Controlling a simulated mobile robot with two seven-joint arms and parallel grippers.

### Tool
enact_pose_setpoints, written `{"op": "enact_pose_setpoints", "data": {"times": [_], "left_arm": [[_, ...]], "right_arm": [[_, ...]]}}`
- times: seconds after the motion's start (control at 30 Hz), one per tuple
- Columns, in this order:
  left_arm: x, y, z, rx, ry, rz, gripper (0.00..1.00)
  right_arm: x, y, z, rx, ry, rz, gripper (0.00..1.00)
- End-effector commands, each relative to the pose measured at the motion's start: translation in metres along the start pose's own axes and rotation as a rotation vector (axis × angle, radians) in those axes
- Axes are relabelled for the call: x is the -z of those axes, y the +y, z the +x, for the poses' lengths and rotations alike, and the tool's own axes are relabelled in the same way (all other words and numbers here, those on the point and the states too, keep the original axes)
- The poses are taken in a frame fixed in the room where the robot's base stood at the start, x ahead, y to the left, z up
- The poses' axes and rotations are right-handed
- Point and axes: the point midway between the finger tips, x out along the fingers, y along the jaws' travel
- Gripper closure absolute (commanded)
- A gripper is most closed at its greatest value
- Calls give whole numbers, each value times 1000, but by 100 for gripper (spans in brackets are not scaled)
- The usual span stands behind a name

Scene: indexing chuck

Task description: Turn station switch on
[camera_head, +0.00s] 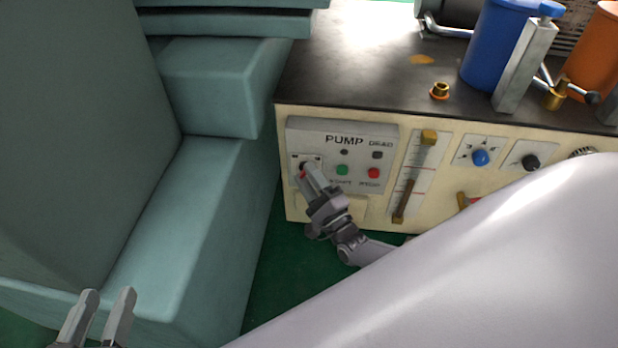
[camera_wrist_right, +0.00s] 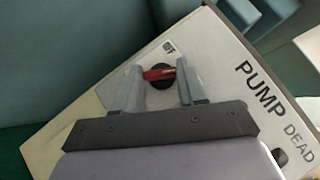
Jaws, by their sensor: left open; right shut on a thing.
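The station switch (camera_wrist_right: 159,74) is a black round rotary knob with a red bar handle, on the grey panel marked PUMP (camera_head: 344,150). In the head view it sits at the panel's left end, mostly hidden by my right gripper (camera_head: 308,172). In the right wrist view my right gripper (camera_wrist_right: 158,80) has its two fingers on either side of the red handle, shut on it. The handle lies nearly level across that picture. My left gripper (camera_head: 104,296) is open and empty at the lower left of the head view, far from the panel.
A green button (camera_head: 342,170) and a red button (camera_head: 373,173) sit right of the switch. A sight gauge (camera_head: 416,175) and a blue knob (camera_head: 480,157) are further right. A teal machine body (camera_head: 205,215) stands close on the left. My pale right arm covers the lower right.

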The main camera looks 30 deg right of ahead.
Motion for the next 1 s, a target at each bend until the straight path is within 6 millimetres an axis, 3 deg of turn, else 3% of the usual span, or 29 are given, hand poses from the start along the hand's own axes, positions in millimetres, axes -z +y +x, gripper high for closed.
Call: {"op": "enact_pose_setpoints", "data": {"times": [0.67, 0.7, 0.77, 1.0], "left_arm": [[0, 0, 0, -1, -1, 0, 57], [0, 0, 0, -1, -1, 0, 57], [0, 0, 0, -1, -1, 0, 57], [-1, 0, 0, 0, -2, 0, 57]], "right_arm": [[0, 1, -1, 36, 1, 39, 90], [0, 1, -1, 36, 1, 39, 53], [0, 1, -1, 36, 1, 39, 34], [0, 1, 0, 36, 1, 38, 34]]}}
